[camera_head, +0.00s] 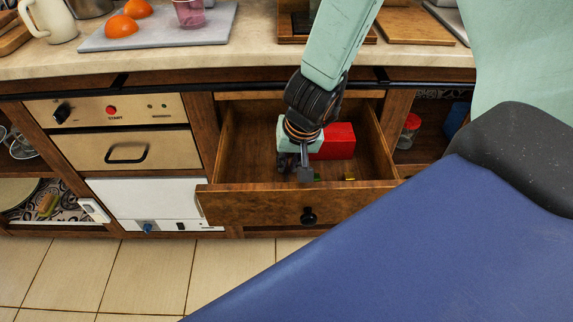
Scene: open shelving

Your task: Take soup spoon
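My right gripper (296,170) reaches down into an open wooden drawer (249,180), near its front left part. Its fingers are small, dark and partly overlapping, so I cannot tell whether they are open or shut. No soup spoon can be made out; the gripper and arm hide part of the drawer floor. A red box (337,142) lies in the drawer just right of the gripper. A small green item (317,177) and a small yellow item (349,177) lie near the drawer's front wall, too small to identify. My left gripper is not in view.
The counter (255,50) above the drawer holds a grey board (175,38) with orange fruit (121,26) and a pink cup (189,13). A cream jug (50,20) stands at left. A red-lidded jar (408,130) stands on the shelf right of the drawer.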

